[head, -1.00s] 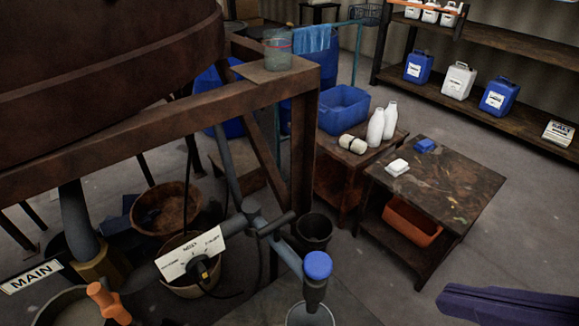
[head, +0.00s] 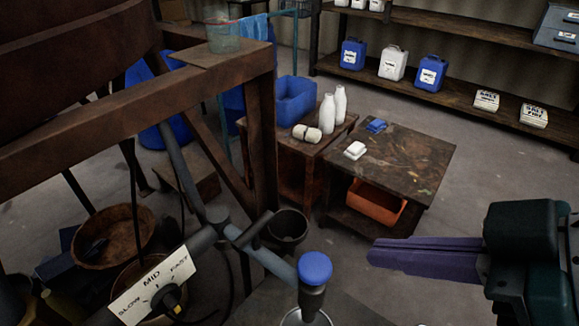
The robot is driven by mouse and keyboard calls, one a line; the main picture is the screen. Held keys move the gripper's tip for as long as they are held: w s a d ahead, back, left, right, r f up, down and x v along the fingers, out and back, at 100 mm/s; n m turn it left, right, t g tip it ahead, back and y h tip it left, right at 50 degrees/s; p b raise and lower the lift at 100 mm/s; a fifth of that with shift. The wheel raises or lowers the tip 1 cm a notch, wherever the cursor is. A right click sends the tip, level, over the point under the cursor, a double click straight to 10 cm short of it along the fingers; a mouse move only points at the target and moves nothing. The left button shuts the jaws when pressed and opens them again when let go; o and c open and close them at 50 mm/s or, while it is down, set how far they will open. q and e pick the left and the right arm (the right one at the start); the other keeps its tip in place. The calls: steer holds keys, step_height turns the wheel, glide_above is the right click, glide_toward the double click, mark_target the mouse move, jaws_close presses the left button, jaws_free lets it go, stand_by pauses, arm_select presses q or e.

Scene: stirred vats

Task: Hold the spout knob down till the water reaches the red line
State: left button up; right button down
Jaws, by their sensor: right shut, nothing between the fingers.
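The blue round spout knob (head: 315,268) sits on top of a dark spout at the end of a grey pipe, low in the middle of the head view. Under the spout, the pale rim of a vessel (head: 292,320) shows at the bottom edge; its water level is hidden. A clear glass beaker (head: 223,40) with a thin reddish line stands on the corner of the rusty frame. My right gripper (head: 373,254), with purple fingers, is shut and empty, to the right of the knob and apart from it. My left gripper is not in view.
A rusty frame (head: 150,105) carries a large vat at left. A speed dial plate (head: 150,285) is at lower left, and a dark bucket (head: 287,230) stands behind the spout. A low table (head: 400,165) stands behind my right gripper. Floor between them is clear.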

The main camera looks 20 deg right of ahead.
mark_target(309, 261)
steer(key=shift+w+a+f+b, duration=0.25)
steer(key=shift+w+a+f, duration=0.5)
steer(key=shift+f, duration=0.7)
steer(key=shift+w+a+f+b, duration=0.25)
steer(key=shift+w+a+f, duration=0.15)
steer(key=shift+w+f, duration=0.85)
steer(key=shift+w+a+f+b, duration=0.25)
steer(key=shift+w+a+f, duration=0.4)
steer(key=shift+f, duration=1)
steer(key=shift+f, duration=0.1)
